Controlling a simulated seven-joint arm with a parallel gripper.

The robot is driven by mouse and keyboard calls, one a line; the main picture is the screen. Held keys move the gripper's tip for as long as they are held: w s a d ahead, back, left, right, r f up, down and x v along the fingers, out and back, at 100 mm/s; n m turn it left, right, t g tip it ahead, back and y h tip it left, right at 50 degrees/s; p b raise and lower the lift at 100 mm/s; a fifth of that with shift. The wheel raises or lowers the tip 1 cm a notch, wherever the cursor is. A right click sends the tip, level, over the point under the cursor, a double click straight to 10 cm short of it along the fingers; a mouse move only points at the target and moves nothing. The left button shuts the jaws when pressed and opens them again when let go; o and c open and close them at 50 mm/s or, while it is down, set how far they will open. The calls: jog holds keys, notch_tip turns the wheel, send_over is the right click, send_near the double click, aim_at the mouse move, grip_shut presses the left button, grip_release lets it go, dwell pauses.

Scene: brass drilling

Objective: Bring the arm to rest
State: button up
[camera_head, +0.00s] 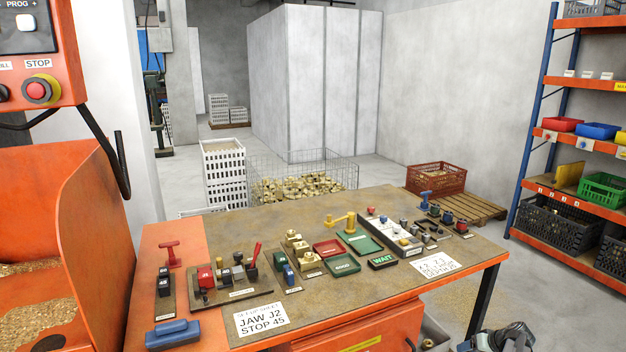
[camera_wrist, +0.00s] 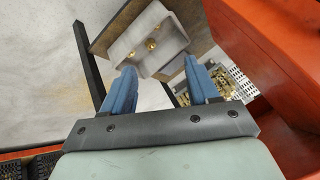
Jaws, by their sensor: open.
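My gripper (camera_wrist: 158,76) shows in the wrist view with its two blue fingers spread apart. Nothing is visibly held between them. Beyond the fingertips is a pale grey block or plate (camera_wrist: 135,42) with small brass-coloured parts on it; the fingers appear apart from it, though the distance is hard to judge. In the head view a dark and teal shape, probably part of my arm, shows at the bottom right edge; the fingers cannot be made out there.
The workbench (camera_head: 310,222) carries gauges, brass parts, small trays, a WAIT sign (camera_head: 383,261) and a set-up sheet (camera_head: 262,318). An orange machine (camera_head: 90,225) stands left, shelving (camera_head: 585,82) right. A wire basket of brass (camera_head: 303,187) and a red crate (camera_head: 436,178) stand behind.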

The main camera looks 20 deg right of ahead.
jog(key=s+a+f+n+g+y, duration=0.15)
jog(key=s+a+f+g, duration=0.35)
jog(key=a, duration=1.1)
jog(key=s+a+f+n+g+y, duration=0.1)
jog(key=s+a+f+y, duration=0.15)
jog(key=a+f, duration=0.9)
jog(key=s+a+f+n+g+y, duration=0.1)
jog(key=s+a+f+g, duration=0.2)
jog(key=a, duration=1.6)
jog(key=s+a+n+g+h, duration=0.1)
jog(key=s+a+g+h, duration=0.1)
jog(key=s+a, duration=0.4)
jog(key=s+a+f+n+g+h, duration=0.1)
jog(key=s+a+h, duration=0.3)
jog(key=a, duration=0.7)
jog(key=s+g, duration=0.1)
jog(key=s, duration=0.1)
jog(key=shift+s+f+g, duration=0.2)
jog(key=shift+s+g, duration=0.1)
jog(key=shift+g, duration=0.1)
